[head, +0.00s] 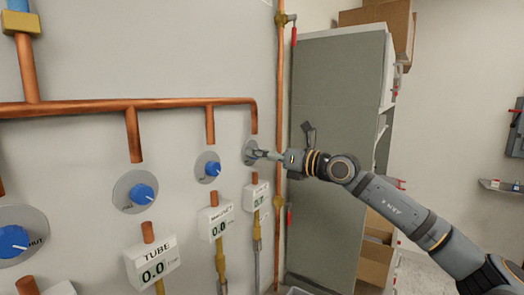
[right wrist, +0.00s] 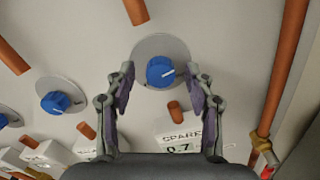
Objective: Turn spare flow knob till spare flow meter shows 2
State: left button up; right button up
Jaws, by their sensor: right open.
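The spare flow knob (right wrist: 160,71) is blue with a white pointer mark, on a round grey plate on the wall. My right gripper (head: 262,154) is in front of that plate in the head view and hides the knob there. In the right wrist view its two fingers (right wrist: 161,77) stand open, one on each side of the knob, with a gap to it. The spare flow meter (right wrist: 181,142) is a white box below the knob, partly covered by a finger; it seems to read 0.7. The meter also shows in the head view (head: 256,195), too small to read. My left gripper is not in view.
Other blue knobs stand to the left, one above the TUBE meter (head: 151,268) and one above another meter (head: 216,222), both at 0.0. Copper pipes (head: 120,105) run along the wall. A tall grey cabinet (head: 335,150) stands close on the right.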

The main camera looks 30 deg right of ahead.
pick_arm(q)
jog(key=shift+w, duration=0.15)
pick_arm(e)
jog(key=c, duration=0.5)
grip_shut()
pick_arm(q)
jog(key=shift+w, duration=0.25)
pick_arm(e)
jog(key=shift+n, duration=0.3)
pick_arm(q)
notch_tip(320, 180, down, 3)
jog(key=b, duration=0.3)
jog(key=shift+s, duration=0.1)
pick_arm(e)
jog(key=n, duration=2.1)
jog(key=shift+f, duration=0.1)
